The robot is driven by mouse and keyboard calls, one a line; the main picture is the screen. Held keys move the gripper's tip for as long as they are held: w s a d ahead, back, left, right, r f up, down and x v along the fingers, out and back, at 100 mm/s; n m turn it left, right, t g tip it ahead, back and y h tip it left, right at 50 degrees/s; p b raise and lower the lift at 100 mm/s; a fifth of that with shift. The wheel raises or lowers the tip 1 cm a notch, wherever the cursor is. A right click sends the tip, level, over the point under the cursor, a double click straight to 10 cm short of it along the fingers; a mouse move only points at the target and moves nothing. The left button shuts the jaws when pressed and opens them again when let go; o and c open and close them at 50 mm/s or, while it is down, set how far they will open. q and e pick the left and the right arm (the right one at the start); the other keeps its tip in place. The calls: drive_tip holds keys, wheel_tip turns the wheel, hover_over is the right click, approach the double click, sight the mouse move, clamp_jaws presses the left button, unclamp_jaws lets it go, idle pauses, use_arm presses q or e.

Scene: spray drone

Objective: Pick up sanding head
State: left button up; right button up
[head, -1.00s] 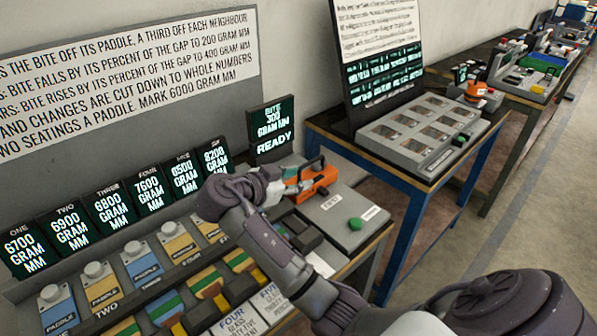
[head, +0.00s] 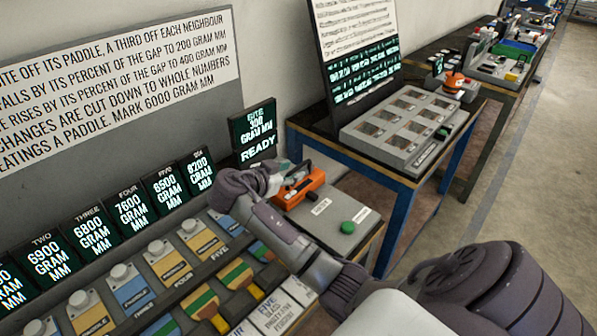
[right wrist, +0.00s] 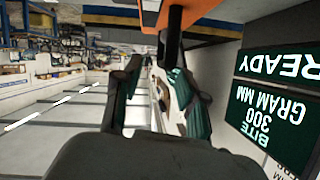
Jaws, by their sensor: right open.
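An orange tool with black parts (head: 301,187), which I take for the sanding head, sits on the grey panel at the right end of the near bench. My right gripper (head: 283,177) is just left of it, and the wrist partly covers the view there. In the right wrist view the gripper (right wrist: 160,78) is open, with its two dark and teal fingers apart. My left gripper is not in view.
A READY sign (head: 253,133) stands close behind the gripper. A green button (head: 347,228) is on the panel. Number displays (head: 130,213) and paddles (head: 240,274) line the bench at left. A blue-framed table (head: 412,183) stands beyond, with floor at right.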

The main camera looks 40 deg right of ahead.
sight(298, 166)
drive_tip(key=x, duration=0.2)
drive_tip(key=p+x, duration=0.1)
drive_tip(key=x, duration=0.1)
drive_tip(key=shift+w+d+f, duration=0.15)
drive_tip(key=shift+w+d, duration=0.05)
drive_tip(key=shift+w, duration=0.05)
clamp_jaws()
